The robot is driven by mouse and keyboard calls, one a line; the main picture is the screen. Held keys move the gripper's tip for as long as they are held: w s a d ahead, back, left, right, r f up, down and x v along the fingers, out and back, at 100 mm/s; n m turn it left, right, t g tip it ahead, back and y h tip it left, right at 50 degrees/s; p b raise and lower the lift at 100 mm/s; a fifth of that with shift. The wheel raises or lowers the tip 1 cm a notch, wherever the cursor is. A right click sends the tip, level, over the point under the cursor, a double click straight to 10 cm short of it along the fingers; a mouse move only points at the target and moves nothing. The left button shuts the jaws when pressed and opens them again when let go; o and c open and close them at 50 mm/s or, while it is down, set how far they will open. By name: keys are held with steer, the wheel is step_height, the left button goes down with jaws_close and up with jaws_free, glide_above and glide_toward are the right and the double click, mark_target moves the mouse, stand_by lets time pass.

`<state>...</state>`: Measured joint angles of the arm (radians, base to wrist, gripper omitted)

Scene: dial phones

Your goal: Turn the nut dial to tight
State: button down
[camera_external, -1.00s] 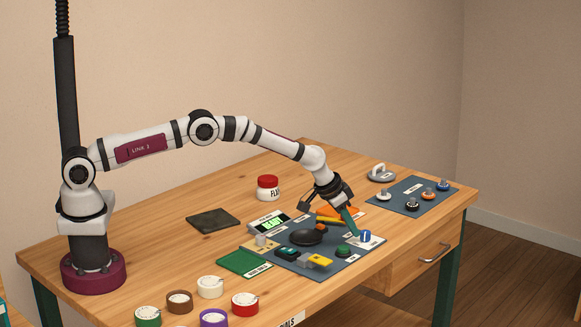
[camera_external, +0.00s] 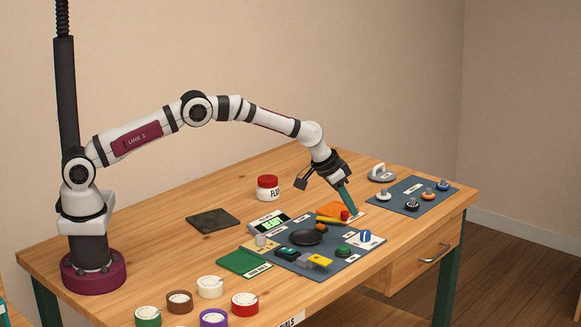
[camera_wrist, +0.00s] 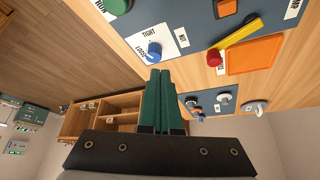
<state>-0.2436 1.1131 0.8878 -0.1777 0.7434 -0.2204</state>
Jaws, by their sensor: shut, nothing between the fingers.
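The nut dial is a blue knob (camera_external: 365,236) on a white plate at the right end of the blue-grey mat. In the wrist view the blue knob (camera_wrist: 154,52) sits on its plate with labels reading TIGHT, NUT and what looks like LOOSE. A pale mark shows on the knob, but I cannot tell for sure which word it points at. My gripper (camera_external: 353,213) is shut and empty, its green fingers angled down behind the dial and apart from it. Its fingertips (camera_wrist: 160,73) show just below the knob in the wrist view.
A red knob (camera_external: 345,215) with a yellow bar and an orange pad (camera_wrist: 256,54) are close to my fingertips. A second mat (camera_external: 400,203) with several small knobs lies to the right. A red-lidded jar (camera_external: 268,188) stands at the back.

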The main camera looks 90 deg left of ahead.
mark_target(361, 241)
steer(key=f, duration=0.2)
steer(key=d+f, duration=0.1)
steer(key=f, duration=0.3)
steer(key=shift+w+d, duration=0.2)
steer(key=shift+d, duration=0.15)
steer(key=shift+w+a, duration=0.1)
steer(key=shift+w, duration=0.1)
stand_by(0.5)
steer(key=shift+w, duration=0.1)
